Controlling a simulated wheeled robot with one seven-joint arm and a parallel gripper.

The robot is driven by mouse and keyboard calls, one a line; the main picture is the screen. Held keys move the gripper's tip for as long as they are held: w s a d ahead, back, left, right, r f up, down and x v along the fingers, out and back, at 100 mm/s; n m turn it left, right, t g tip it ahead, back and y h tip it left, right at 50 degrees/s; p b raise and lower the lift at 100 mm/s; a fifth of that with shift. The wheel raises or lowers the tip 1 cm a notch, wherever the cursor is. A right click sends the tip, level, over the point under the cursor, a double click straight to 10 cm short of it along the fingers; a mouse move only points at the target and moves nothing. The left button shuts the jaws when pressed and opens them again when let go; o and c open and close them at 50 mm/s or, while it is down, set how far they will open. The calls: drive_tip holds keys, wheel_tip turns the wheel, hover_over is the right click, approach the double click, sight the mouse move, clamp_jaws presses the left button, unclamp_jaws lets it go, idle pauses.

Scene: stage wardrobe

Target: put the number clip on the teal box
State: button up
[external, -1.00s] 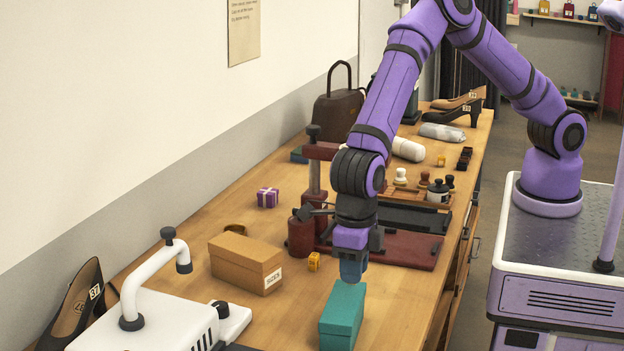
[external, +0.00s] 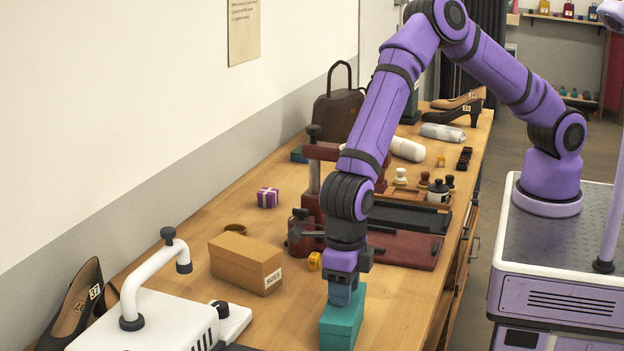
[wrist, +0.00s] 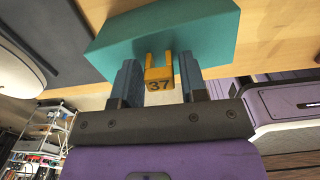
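The number clip (wrist: 158,80) is yellow and marked 37. In the wrist view it sits between the fingers of my gripper (wrist: 161,80), its two prongs pointing toward the teal box (wrist: 205,35). The clip is hidden there by the fingers. Whether the clip touches the box I cannot tell.
A brown box labelled SIZES (external: 245,265) and another small yellow clip (external: 314,262) lie left of my gripper. A white machine with a curved handle (external: 155,315) is at the front left. A dark red press (external: 308,220) stands behind my gripper.

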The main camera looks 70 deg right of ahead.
drive_tip(key=shift+o, duration=0.7)
drive_tip(key=shift+r, duration=0.1)
wheel_tip(320, 180, up, 12)
drive_tip(key=shift+r, duration=0.15)
